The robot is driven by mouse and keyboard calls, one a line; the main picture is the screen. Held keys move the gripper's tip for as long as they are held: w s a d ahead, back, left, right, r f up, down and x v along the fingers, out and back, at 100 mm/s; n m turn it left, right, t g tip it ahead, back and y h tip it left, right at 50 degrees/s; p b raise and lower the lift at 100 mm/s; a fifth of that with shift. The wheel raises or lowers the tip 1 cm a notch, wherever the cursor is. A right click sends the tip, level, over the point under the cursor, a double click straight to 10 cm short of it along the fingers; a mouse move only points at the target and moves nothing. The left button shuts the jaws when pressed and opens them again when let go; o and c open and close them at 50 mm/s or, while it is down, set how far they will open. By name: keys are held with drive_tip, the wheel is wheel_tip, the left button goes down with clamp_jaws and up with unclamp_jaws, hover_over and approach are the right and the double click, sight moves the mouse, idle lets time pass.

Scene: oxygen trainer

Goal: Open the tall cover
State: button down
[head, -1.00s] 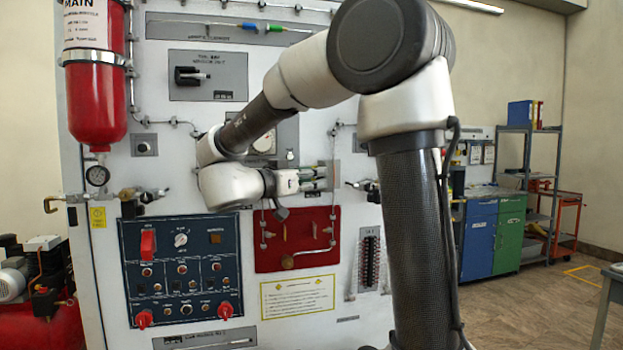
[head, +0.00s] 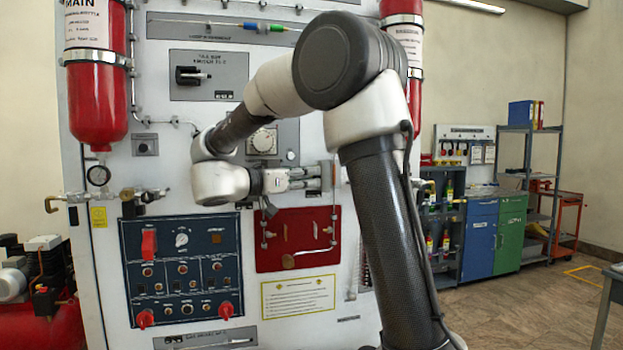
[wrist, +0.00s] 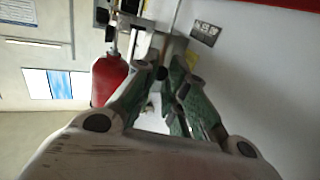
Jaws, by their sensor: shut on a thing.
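My gripper (head: 312,180) is at the front panel (head: 160,95), just above the red plate (head: 290,222). A narrow upright grey piece (head: 327,183) stands at its fingertips; it may be the tall cover, but I cannot tell surely. In the wrist view my gripper's green-sided fingers (wrist: 168,88) are closed in on a small part by a pale grey bracket (wrist: 150,42) on the panel. The fingers hide most of what they hold, and how far the cover is swung cannot be told.
A red bottle (head: 97,95) hangs at the panel's left and another (head: 404,40) at its right behind my arm. A dark blue switch board (head: 180,265) is below left. A blue cabinet (head: 479,240) and a shelf (head: 541,150) stand at right, with open floor before them.

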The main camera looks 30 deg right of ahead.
drive_tip(key=shift+w+m+g, duration=0.2)
drive_tip(key=shift+m+g, duration=0.1)
drive_tip(key=shift+g, duration=0.2)
drive_tip(key=c, duration=1.4)
unclamp_jaws()
drive_tip(key=shift+c, duration=0.2)
drive_tip(key=shift+a, duration=0.1)
drive_tip(key=a, duration=1.2)
drive_tip(key=shift+s, duration=0.25)
